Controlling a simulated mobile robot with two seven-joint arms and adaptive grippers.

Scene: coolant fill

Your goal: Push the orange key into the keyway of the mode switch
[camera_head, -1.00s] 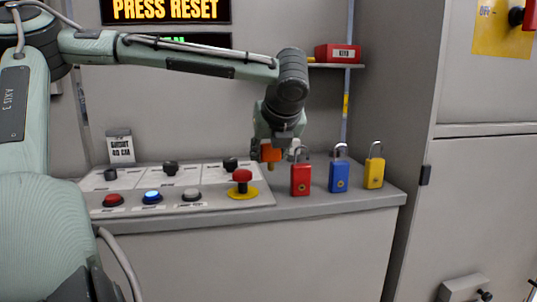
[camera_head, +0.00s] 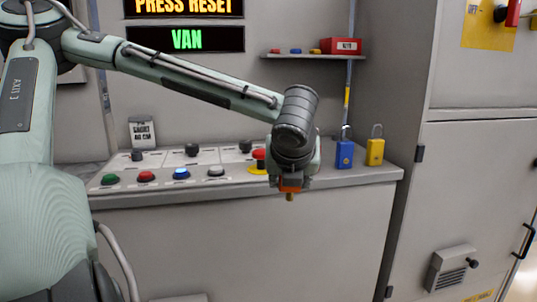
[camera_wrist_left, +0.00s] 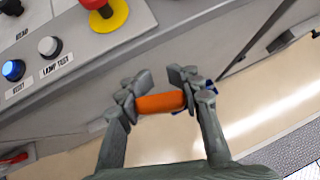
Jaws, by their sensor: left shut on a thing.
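My left gripper (camera_head: 289,178) is shut on the orange key (camera_head: 290,187), whose brass tip points down in the head view. The key hangs in front of the console's front edge, clear of the panel. In the left wrist view, the orange key (camera_wrist_left: 160,103) lies crosswise between the two fingers of the left gripper (camera_wrist_left: 160,98). Several black knobs stand on the console's upper panel, such as a middle knob (camera_head: 191,150) and a right knob (camera_head: 245,146). I cannot tell which is the mode switch, and no keyway is readable. My right gripper is not in view.
The console (camera_head: 350,183) carries lit buttons and a red mushroom button (camera_head: 259,154) close behind my gripper. A blue padlock (camera_head: 344,154) and a yellow padlock (camera_head: 375,151) stand to the right. A shelf (camera_head: 310,56) with a red box (camera_head: 341,46) is above. The space before the console is free.

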